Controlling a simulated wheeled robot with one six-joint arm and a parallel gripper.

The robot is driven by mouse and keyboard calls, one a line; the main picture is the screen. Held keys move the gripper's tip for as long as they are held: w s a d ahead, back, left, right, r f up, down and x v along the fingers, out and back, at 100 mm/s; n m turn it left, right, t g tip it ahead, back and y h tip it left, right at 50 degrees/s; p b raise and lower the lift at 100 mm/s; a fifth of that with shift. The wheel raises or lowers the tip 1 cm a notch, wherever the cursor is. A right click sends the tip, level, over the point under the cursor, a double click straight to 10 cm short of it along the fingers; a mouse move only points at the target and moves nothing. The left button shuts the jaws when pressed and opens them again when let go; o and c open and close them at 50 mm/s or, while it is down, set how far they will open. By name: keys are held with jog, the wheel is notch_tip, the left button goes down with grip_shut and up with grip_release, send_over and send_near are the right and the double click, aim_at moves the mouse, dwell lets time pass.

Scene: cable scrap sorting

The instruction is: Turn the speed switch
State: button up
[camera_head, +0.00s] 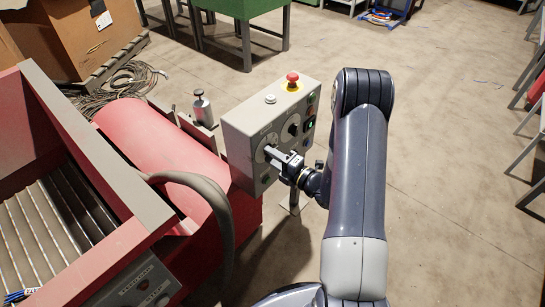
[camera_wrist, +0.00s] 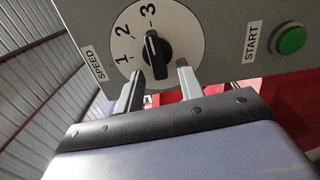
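The speed switch is a black knob (camera_wrist: 156,56) on a white round dial marked 1, 2 and 3, with a SPEED label beside it. Its narrow end points up in the wrist view, roughly toward the 3. My gripper (camera_wrist: 159,76) is open, its two fingers spread apart with a gap on either side of the knob's lower end. No finger visibly touches the knob. In the head view my gripper (camera_head: 272,153) is at the left dial of the grey control box (camera_head: 240,128), and hides most of the knob there.
A green START button (camera_wrist: 291,40) sits right of the dial. The box also carries a red emergency button (camera_head: 292,77) on top and a second black knob (camera_head: 294,126). A red machine (camera_head: 165,145) and a grey hose (camera_head: 212,195) stand left. Open floor lies right.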

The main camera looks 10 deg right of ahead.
jog(key=v, duration=1.1)
jog(key=shift+p, duration=0.3)
jog(key=shift+w+a, duration=0.15)
jog(key=x, duration=1)
jog(key=shift+w+b, duration=0.25)
jog(key=shift+b, duration=0.05)
jog(key=shift+a, duration=0.1)
